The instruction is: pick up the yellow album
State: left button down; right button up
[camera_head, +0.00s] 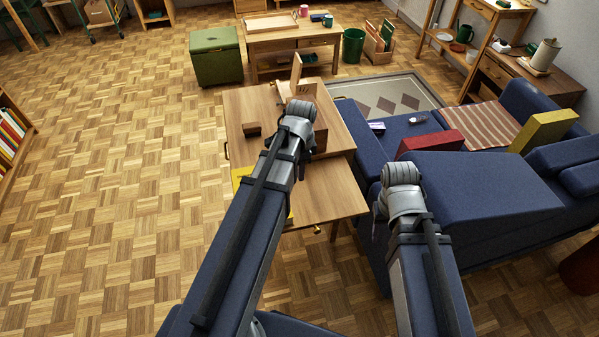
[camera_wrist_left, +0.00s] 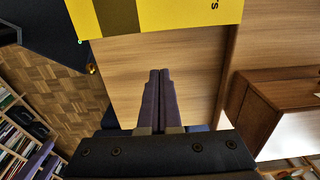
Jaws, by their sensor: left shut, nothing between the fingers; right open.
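The yellow album (camera_head: 240,177) lies at the left of a low wooden table, partly hidden behind my left arm in the head view. In the left wrist view the yellow album (camera_wrist_left: 185,18) fills the top edge, with a dark stripe and some lettering; the rest is cut off. My left gripper (camera_wrist_left: 160,72) is shut and empty, pointing toward the album with bare wood visible between them in the picture. Its fingers are hidden in the head view. My right arm shows over the sofa, but its gripper does not show.
The blue sofa (camera_head: 485,190) is on the right, with a red cushion (camera_head: 430,142) and a yellow cushion (camera_head: 545,130). Parquet floor at left is clear.

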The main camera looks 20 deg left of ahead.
jog(key=shift+r+p, duration=1.65)
jog(key=shift+r, duration=0.6)
